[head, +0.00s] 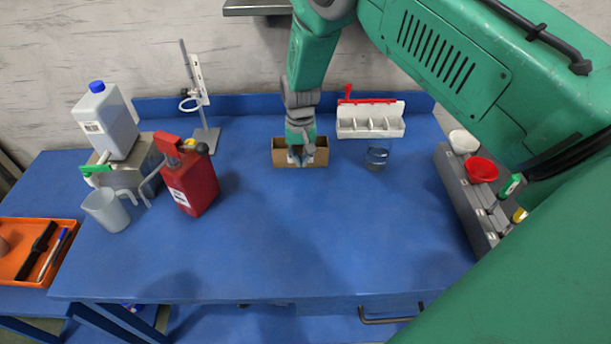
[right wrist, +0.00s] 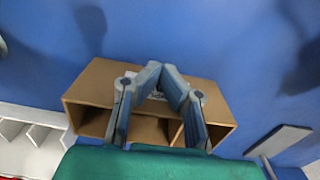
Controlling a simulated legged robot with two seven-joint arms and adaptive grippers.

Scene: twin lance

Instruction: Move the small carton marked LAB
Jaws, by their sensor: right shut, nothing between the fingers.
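A small brown open cardboard carton (head: 283,159) stands near the back middle of the blue table. In the right wrist view the carton (right wrist: 100,85) shows open compartments with dividers. I cannot read a LAB marking on it. My right gripper (head: 300,160) reaches down over the middle of the carton. In the right wrist view the gripper (right wrist: 162,68) has its fingertips together, with nothing held between them. A small pale patch shows between the finger links, partly hidden. I cannot tell whether the fingers touch the carton. My left gripper is not in view.
A white divided rack (head: 370,128) and a glass beaker (head: 377,159) stand right of the carton. A red canister (head: 194,185), a grey jug (head: 106,211) and a stand (head: 205,138) are left. A grey case (head: 465,195) borders the right. The table's front middle is clear.

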